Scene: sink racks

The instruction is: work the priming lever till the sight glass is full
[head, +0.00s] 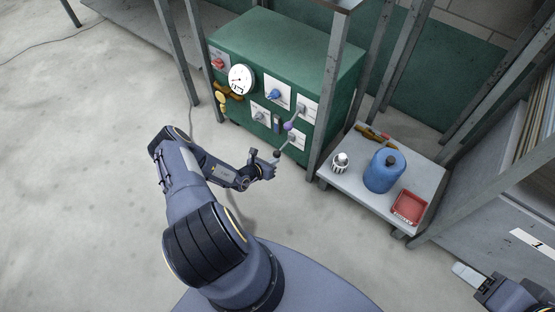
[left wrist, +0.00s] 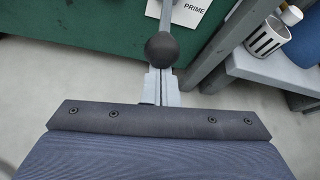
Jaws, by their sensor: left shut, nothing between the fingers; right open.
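The priming lever is a grey bar (left wrist: 166,12) with a dark ball knob (left wrist: 161,49), in front of a white plate marked PRIME (left wrist: 193,8). In the head view its knob (head: 277,153) sticks out low at the front of the green cabinet (head: 285,45). My left gripper (head: 272,170) is at the knob. In the left wrist view its fingers (left wrist: 162,88) are shut and empty, with their tips right at the ball; I cannot tell if they touch. A dark upright strip (head: 276,123) on the cabinet may be the sight glass; its level is unreadable. My right gripper (head: 470,282) is open at the lower right.
The cabinet front also bears a round gauge (head: 240,79), a blue knob (head: 274,94), a red switch (head: 218,63) and a purple ball (head: 288,126). Grey posts (head: 328,95) flank it. A low shelf (head: 352,184) right holds a blue jug (head: 383,174), a red tray (head: 409,207) and a metal cup (head: 340,162).

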